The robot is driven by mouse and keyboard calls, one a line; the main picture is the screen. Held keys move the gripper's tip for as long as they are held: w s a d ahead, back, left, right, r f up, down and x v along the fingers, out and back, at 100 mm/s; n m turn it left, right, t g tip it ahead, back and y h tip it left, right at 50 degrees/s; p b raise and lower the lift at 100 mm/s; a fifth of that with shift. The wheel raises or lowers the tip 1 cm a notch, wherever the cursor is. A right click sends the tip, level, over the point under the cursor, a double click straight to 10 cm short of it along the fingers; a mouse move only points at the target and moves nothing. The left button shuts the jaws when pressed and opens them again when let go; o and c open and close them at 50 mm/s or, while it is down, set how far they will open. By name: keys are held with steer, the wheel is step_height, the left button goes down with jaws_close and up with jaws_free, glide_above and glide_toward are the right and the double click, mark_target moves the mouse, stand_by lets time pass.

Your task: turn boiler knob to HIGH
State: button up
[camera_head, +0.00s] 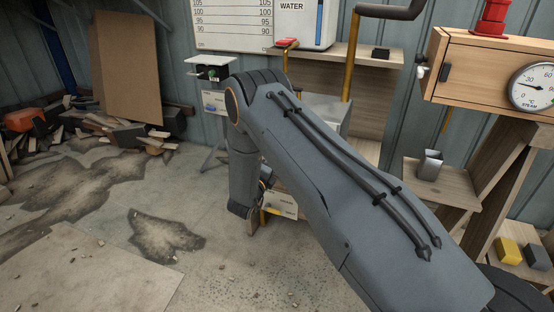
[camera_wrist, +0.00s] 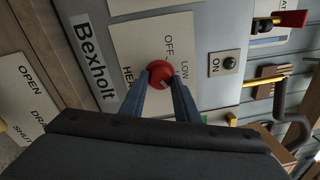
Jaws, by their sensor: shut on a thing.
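In the wrist view a round red knob (camera_wrist: 159,72) sits on a pale label plate (camera_wrist: 132,43) of the grey boiler panel. The plate shows the words OFF and LOW and part of another word beginning "HE"; my fingers hide the rest. My gripper (camera_wrist: 160,82) is shut on the knob, one blue-grey finger on each side. A small pale mark shows on the knob's lower edge, but I cannot tell its exact setting. In the head view my arm hides the gripper and the knob.
A dark green button (camera_wrist: 229,62) marked ON is right of the knob. A "Bexholt" label (camera_wrist: 93,63) is left of it. The left floor is mostly open.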

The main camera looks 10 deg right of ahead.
stand_by(0.4)
steer(key=o, duration=1)
steer(key=shift+o, duration=0.2)
steer(key=v, duration=0.8)
steer(key=shift+p, duration=0.35)
steer(key=shift+w, duration=0.1)
